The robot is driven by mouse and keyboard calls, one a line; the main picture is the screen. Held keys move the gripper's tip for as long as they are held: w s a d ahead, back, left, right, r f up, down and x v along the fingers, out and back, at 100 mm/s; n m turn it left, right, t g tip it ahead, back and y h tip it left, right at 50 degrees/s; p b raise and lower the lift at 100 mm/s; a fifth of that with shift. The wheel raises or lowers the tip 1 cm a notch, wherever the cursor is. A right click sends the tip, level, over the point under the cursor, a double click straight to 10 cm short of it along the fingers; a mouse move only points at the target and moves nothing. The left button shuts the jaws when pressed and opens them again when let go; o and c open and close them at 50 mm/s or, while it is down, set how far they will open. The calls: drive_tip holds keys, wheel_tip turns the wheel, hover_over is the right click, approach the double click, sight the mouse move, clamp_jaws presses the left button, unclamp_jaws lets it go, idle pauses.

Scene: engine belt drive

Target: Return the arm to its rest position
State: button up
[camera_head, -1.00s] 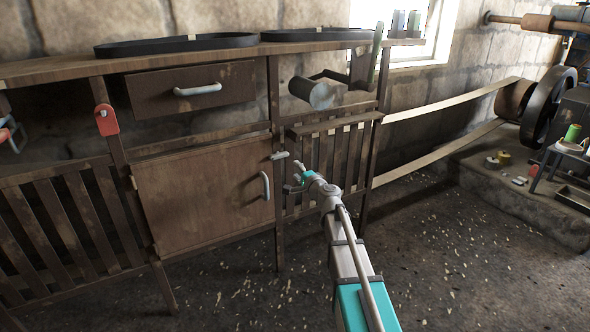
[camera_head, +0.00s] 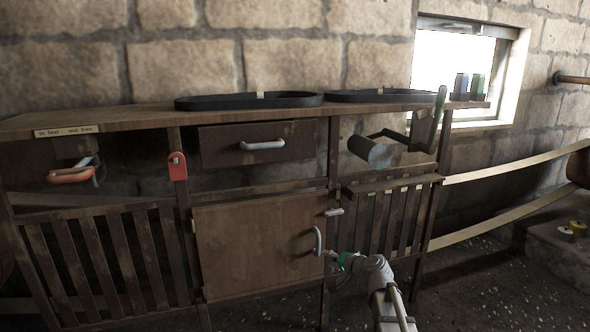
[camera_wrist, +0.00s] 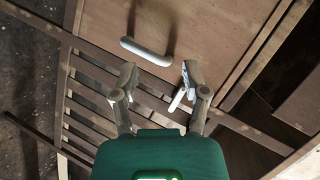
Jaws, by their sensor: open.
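My gripper (camera_head: 338,258) is in front of the wooden workbench, by the right edge of the cabinet door (camera_head: 258,245). In the wrist view my gripper (camera_wrist: 158,85) has its two fingers spread apart with nothing between them. The door's light handle (camera_head: 318,240) is close to the fingertips in the head view. In the wrist view the handle (camera_wrist: 146,51) lies beyond the fingers, apart from them. The door looks shut. A small light latch (camera_head: 334,212) is on the post beside the door; a light piece (camera_wrist: 178,100) shows by the right finger.
The workbench top (camera_head: 140,117) carries two black belts (camera_head: 248,101). A drawer (camera_head: 255,145) is above the door. A red tag (camera_head: 177,166) and red handle (camera_head: 70,175) are at left. A crank with a roller (camera_head: 370,152) and a long flat belt (camera_head: 510,165) are at right.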

drive_tip(key=s+f+n+g+h+p, duration=0.25)
drive_tip(key=s+f+n+g, duration=0.3)
drive_tip(key=s, duration=0.75)
drive_tip(key=s+d+f+g+h+p, duration=0.1)
drive_tip(key=s+d+g+h, duration=0.2)
drive_tip(key=s, duration=0.3)
drive_tip(key=s+d+f+g+h+p, duration=0.1)
drive_tip(key=s+d+g+h, duration=0.2)
drive_tip(key=s, duration=0.3)
wheel_tip(320, 180, up, 38)
drive_tip(key=p, duration=3.7)
drive_tip(key=shift+s+a+f+n, duration=0.15)
drive_tip(key=shift+a+f+n, duration=0.1)
drive_tip(key=shift+n, duration=0.1)
